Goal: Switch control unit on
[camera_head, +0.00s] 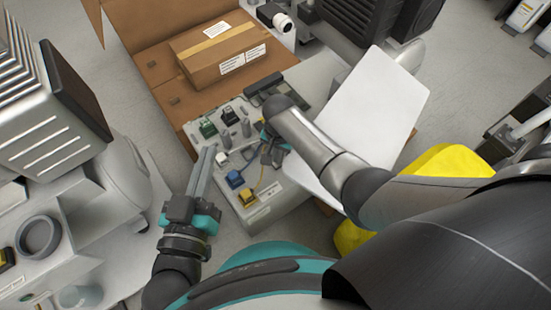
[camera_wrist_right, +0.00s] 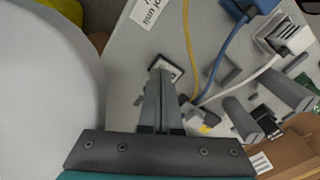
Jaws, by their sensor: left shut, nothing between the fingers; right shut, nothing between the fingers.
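The control unit (camera_head: 222,178) is a light grey box with connectors and cables, below the middle of the head view. In the right wrist view its grey panel (camera_wrist_right: 125,75) shows a partly cut-off "unit" label (camera_wrist_right: 152,10) and a small pale-framed part, apparently the switch (camera_wrist_right: 172,66). My right gripper (camera_wrist_right: 160,84) is shut and empty, its fingertips right at this part; I cannot tell whether they touch. In the head view my right arm partly covers this gripper and hides the switch. My left gripper (camera_head: 208,152) is shut and empty, at the unit's left edge.
Blue (camera_head: 234,180), yellow (camera_head: 247,197) and green (camera_head: 208,128) connectors stand on the panel, with cables close to my right fingers. A cardboard box (camera_head: 220,55) lies behind. A white panel (camera_head: 365,110) is at the right. A compressor (camera_head: 60,120) stands at the left.

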